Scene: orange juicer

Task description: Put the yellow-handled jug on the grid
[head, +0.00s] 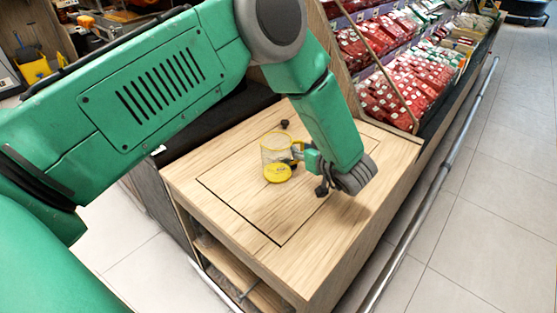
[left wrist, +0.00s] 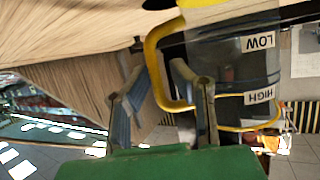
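The yellow-handled jug (head: 277,158) stands on the wooden counter in the head view, clear-walled with a yellow rim and yellow at its bottom. My left gripper (head: 304,153) is at its right side, by the handle. In the left wrist view the jug (left wrist: 225,75) is close up, and its yellow handle (left wrist: 154,70) passes between the two fingers of my left gripper (left wrist: 158,72). The fingers stand apart, with gaps visible beside the handle. My right gripper is not in view. I cannot make out the grid.
The wooden counter (head: 235,215) has a thin dark outline on its top. Small black pieces (head: 285,124) sit behind the jug and near my wrist (head: 322,190). Shelves of red packets (head: 400,85) and a metal rail (head: 430,190) are to the right. A yellow container (head: 38,69) is at upper left.

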